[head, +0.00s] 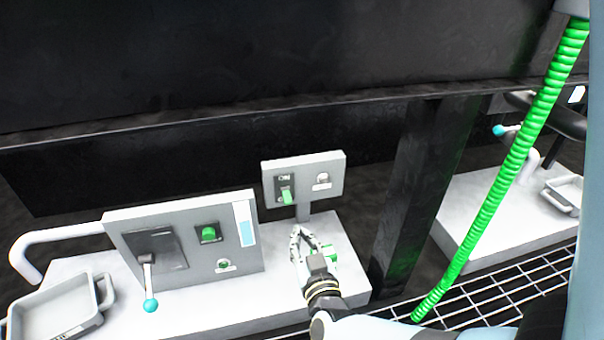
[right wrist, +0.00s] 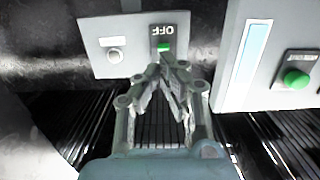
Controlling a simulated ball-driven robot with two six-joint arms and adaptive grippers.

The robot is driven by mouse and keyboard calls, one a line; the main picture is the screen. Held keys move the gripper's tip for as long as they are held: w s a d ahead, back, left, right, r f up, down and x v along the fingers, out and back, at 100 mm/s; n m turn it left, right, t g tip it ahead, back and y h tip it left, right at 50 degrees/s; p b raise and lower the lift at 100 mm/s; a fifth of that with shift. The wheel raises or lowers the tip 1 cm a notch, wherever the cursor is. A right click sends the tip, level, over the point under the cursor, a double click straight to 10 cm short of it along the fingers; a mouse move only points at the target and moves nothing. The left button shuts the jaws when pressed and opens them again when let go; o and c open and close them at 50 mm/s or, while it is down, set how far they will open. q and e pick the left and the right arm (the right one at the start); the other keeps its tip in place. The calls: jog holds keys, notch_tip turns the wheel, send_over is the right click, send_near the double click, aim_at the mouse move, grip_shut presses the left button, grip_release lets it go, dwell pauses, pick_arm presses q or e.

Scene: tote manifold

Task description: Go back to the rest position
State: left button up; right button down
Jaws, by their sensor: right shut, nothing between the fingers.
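My right gripper (head: 296,236) reaches in from the lower right in the head view, over the white bench and in front of the small switch box (head: 325,175). Its fingers are shut with nothing between them; in the right wrist view the fingertips (right wrist: 168,62) meet just below the green switch (right wrist: 163,47). That switch (head: 286,196) sits under an ON label in the head view; an OFF label shows in the wrist view. I cannot tell whether the fingertips touch the box. My left gripper is not in view.
A larger grey panel (head: 166,215) with a blue-knobbed lever (head: 150,305) and green button (head: 209,233) stands left of the gripper. A grey tray (head: 50,318) lies at lower left. A dark post (head: 418,190) and green coiled hose (head: 500,185) stand to the right.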

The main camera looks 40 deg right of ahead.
dwell(0.5)
